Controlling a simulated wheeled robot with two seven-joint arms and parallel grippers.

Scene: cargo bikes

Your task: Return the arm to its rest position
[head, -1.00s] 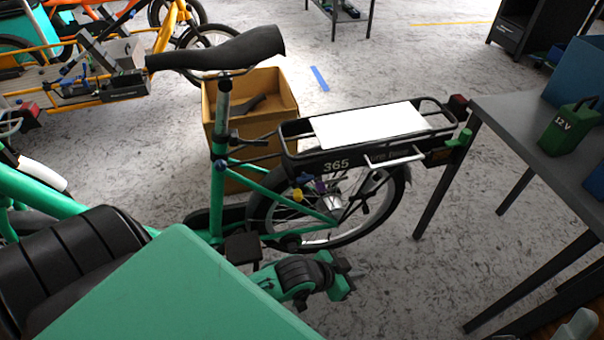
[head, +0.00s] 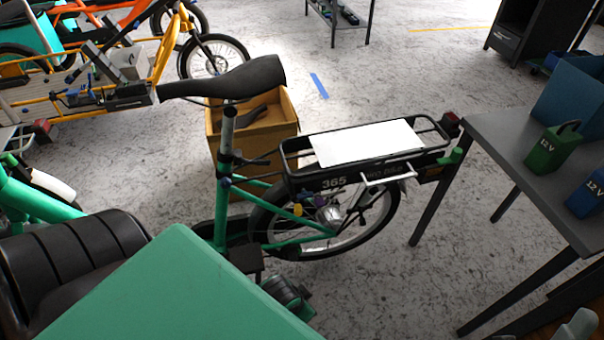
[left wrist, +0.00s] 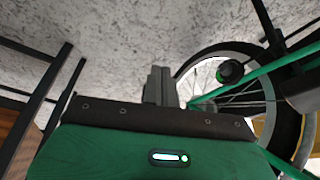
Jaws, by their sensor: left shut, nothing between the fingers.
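My left gripper (left wrist: 158,86) is shut and empty, its dark fingers together in the left wrist view above bare floor and near the bike's rear wheel (left wrist: 215,85). In the head view only a green and black piece of my left arm shows low in the middle, partly behind my large green body part; the fingers are hidden there. The green cargo bike (head: 222,215) stands close in front with its saddle (head: 228,80) and rear rack (head: 290,163). A white panel (head: 366,142) lies on the rack. My right gripper is not seen.
A grey table (head: 520,150) stands at right with a green 12 V battery (head: 553,150) and a blue one (head: 588,195). Other bikes (head: 130,70) stand at back left. Floor between bike and table is clear.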

